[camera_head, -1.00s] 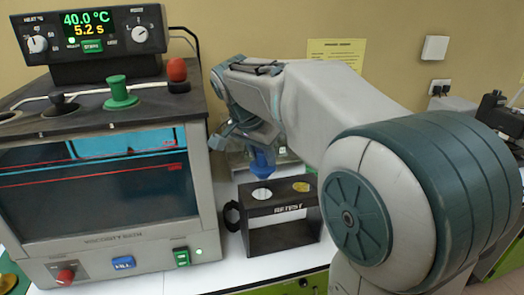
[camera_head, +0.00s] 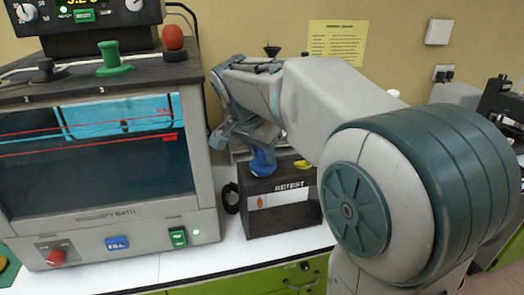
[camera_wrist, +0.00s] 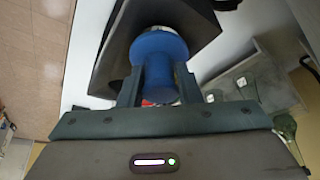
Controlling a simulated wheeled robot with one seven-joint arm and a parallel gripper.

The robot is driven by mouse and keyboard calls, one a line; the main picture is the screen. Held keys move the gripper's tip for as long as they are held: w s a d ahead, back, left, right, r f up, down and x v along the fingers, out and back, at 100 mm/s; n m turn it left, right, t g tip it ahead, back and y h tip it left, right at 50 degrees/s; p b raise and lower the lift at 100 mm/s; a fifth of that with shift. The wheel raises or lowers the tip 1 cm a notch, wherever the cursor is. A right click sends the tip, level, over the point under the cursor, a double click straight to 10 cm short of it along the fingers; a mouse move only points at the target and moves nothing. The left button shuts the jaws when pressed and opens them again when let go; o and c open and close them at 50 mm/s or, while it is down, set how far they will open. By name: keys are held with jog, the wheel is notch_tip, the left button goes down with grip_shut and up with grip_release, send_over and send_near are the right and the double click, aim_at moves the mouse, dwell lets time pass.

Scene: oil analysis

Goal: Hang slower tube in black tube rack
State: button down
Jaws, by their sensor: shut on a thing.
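The black tube rack (camera_head: 284,222), labelled RETEST, stands on the white bench right of the viscosity bath. My gripper (camera_head: 258,146) is shut on a blue-topped tube (camera_head: 262,160), directly above the rack's left hole. The blue top is at the rack's upper face, and something reddish shows in the rack's front window below it. Whether the top rests on the rack is unclear. In the wrist view, the blue top (camera_wrist: 158,62) sits between my fingers (camera_wrist: 158,88), with the dark rack (camera_wrist: 205,28) beyond it. A yellow piece (camera_head: 303,164) is at the rack's right hole.
The viscosity bath (camera_head: 120,222) stands at left, with a green stopper (camera_head: 114,62), a red stopper (camera_head: 174,40) and a black stopper (camera_head: 46,70) on top. A yellow notice (camera_head: 337,40) is on the wall. White bench (camera_head: 236,262) is clear in front of the rack.

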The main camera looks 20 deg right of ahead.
jog(key=shift+s+a+f+b, duration=0.1)
jog(key=shift+a+f+b, duration=0.05)
jog(key=shift+f+b, duration=0.3)
dwell(0.4)
jog(key=c, duration=1)
grip_release()
jog(key=shift+o, duration=0.2)
jog(key=v, duration=0.7)
jog(key=shift+s+a+r, duration=0.1)
jog(key=shift+r, duration=0.2)
jog(key=s+d+f+n+y+p, duration=0.2)
jog(key=s+f+n, duration=0.8)
jog(key=s+f, duration=0.5)
jog(key=s+y+p, duration=0.1)
jog(key=s+p, duration=0.1)
jog(key=s, duration=0.1)
jog(key=shift+s+d, duration=0.2)
jog(key=shift+s, duration=0.05)
